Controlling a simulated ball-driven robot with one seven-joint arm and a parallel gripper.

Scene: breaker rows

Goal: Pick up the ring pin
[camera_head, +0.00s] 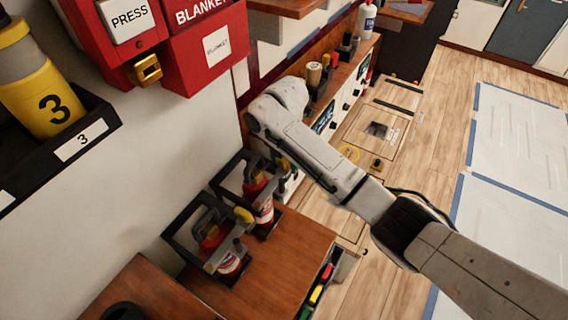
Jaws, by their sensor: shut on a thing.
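I cannot pick out the ring pin for sure. Two red fire extinguishers, the nearer one (229,264) and the farther one (265,214), stand in black wall brackets above a wooden bench top. Each has a grey and dark head with a yellow round part (244,215); any pin there is too small to tell. My pale arm reaches in from the lower right and bends at a rounded joint above and behind the extinguishers. My gripper's fingers are not visible; the arm's far end is hidden behind its own links.
Red boxes marked PRESS (128,17) and BLANKET (216,43) hang on the wall, with a brass piece (147,69) below. A yellow cylinder marked 3 (45,95) sits in a black holder at left.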

